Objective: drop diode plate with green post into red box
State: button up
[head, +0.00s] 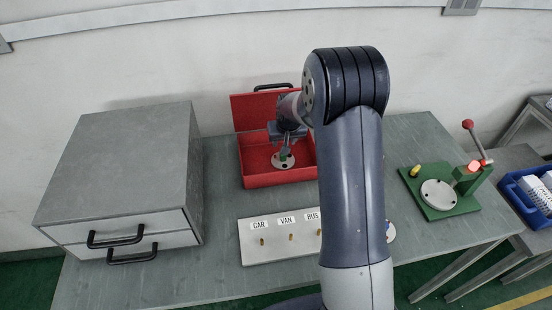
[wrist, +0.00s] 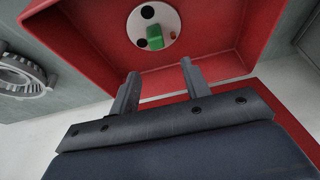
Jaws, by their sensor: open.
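The diode plate (head: 275,161), a pale round disc with dark holes, lies on the floor of the open red box (head: 275,180). Its green post (head: 284,153) stands up from it. In the wrist view the plate (wrist: 172,28) and the green post (wrist: 155,38) show inside the red box (wrist: 215,30). My gripper (wrist: 160,70) is open and empty, its two fingers apart, with the post beyond the fingertips. In the head view my gripper (head: 284,142) is over the box, just above the plate. My arm covers part of the box's right side.
A grey drawer cabinet (head: 125,165) stands left. A pegged board (head: 263,253) labelled CAR, VAN, BUS lies in front of the box. A green fixture (head: 445,207) with a red-knobbed lever stands right, beyond it a blue bin (head: 522,200). A grey toothed ring (wrist: 20,78) shows in the wrist view.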

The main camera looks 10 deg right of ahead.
jog(key=b+v, duration=0.2)
jog(key=v, duration=0.8)
jog(key=shift+s+r, duration=0.2)
jog(key=shift+r, duration=0.1)
jog(key=p+x, duration=0.1)
jog(key=x, duration=0.2)
jog(key=p+x, duration=0.1)
jog(key=x, duration=0.2)
jog(key=p+x, duration=0.1)
jog(key=x, duration=0.2)
jog(key=shift+w+f, duration=0.1)
jog(key=shift+w, duration=0.45)
jog(key=shift+s+r, duration=0.1)
jog(key=shift+r, duration=0.5)
